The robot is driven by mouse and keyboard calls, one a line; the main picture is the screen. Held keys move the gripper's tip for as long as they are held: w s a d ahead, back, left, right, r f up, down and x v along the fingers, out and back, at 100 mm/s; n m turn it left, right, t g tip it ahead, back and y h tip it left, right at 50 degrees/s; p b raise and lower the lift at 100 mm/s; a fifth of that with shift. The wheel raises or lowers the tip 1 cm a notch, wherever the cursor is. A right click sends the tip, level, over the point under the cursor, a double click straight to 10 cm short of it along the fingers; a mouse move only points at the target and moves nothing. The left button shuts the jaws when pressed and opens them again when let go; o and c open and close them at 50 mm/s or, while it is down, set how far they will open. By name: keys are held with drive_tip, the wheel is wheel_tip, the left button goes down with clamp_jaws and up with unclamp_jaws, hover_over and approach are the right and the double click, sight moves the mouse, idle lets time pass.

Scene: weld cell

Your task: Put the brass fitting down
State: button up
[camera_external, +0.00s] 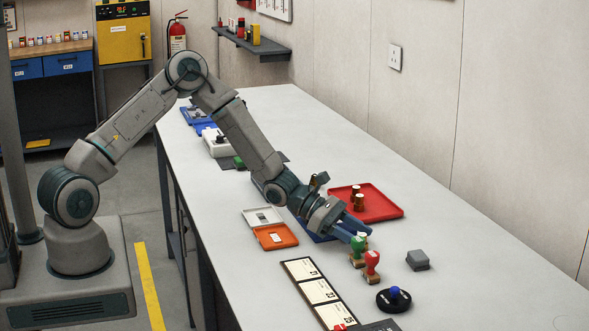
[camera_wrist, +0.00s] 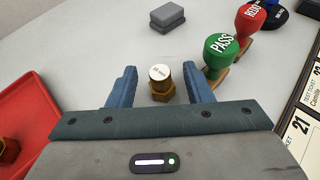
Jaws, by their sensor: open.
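The brass fitting (camera_wrist: 163,92), with a pale marked top, stands upright on the table between my fingers in the wrist view. My gripper (camera_wrist: 160,88) is open, with a blue finger on either side of the fitting and a visible gap on both sides. In the external view my gripper (camera_external: 352,236) is low over the table, beside the green stamp. The fitting between the fingers cannot be made out there.
A green PASS stamp (camera_wrist: 220,50) stands close to the right finger, with a red stamp (camera_wrist: 249,18) beyond it. A grey block (camera_wrist: 167,17) lies ahead. Label cards (camera_external: 318,291) lie at the front edge, near an open orange case (camera_external: 275,236).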

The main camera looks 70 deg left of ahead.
clamp_jaws()
drive_tip(key=shift+r, duration=0.55)
wheel_tip(320, 180, up, 8)
drive_tip(key=w+a+r+b, duration=0.1)
drive_tip(key=w+a+r, duration=0.4)
drive_tip(key=a+r, duration=0.25)
drive_tip(key=w+a+f+p, duration=0.1)
drive_tip(key=a+f, duration=0.1)
drive_tip(key=a, duration=0.1)
drive_tip(key=w+a+f+p, duration=0.1)
drive_tip(key=a+f, duration=0.1)
drive_tip(key=a, duration=0.2)
drive_tip(key=w+a+f+p, duration=0.1)
drive_tip(key=w+a+f, duration=0.1)
drive_tip(key=a+f, duration=0.1)
drive_tip(key=shift+a, duration=0.2)
drive_tip(key=shift+w+a+f+p, duration=0.15)
drive_tip(key=shift+f+p, duration=0.25)
drive_tip(key=shift+f, duration=0.7)
drive_tip(key=shift+a+f+p, duration=0.1)
drive_tip(key=shift+f+p, duration=0.25)
drive_tip(key=shift+f, duration=0.7)
